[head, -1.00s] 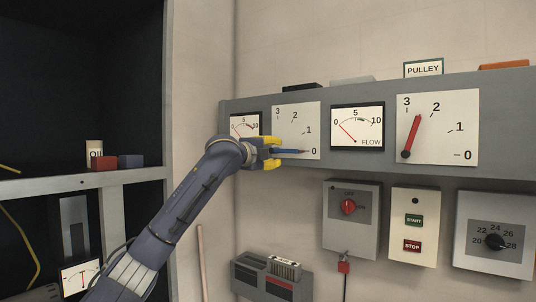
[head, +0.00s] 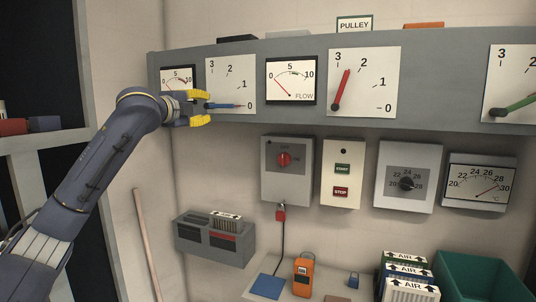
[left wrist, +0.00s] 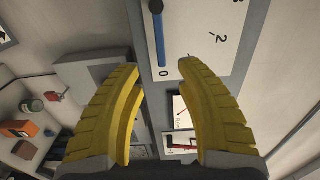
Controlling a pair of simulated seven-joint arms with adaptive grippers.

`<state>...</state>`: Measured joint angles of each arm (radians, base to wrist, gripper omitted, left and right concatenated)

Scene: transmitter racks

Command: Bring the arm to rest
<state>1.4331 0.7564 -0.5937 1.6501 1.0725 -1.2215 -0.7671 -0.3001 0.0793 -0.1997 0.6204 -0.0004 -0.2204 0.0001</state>
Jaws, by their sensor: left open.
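My left gripper (head: 207,108) has yellow fingers and is in front of the left part of the first dial plate (head: 238,72). It is open, with nothing between its fingers that I can see as held. The blue pointer lever (head: 228,106) lies level on that dial, with its tip at 0. In the left wrist view the fingertips (left wrist: 158,67) stand apart, and the blue lever (left wrist: 158,38) shows beyond them. The gap between fingers and lever cannot be judged. My right gripper is not in view.
A FLOW gauge (head: 291,81), a dial with a red lever (head: 341,90) and one with a green lever (head: 515,106) line the grey panel. Control boxes (head: 287,185) hang below. AIR boxes (head: 408,272) and a green bin (head: 485,277) stand lower right.

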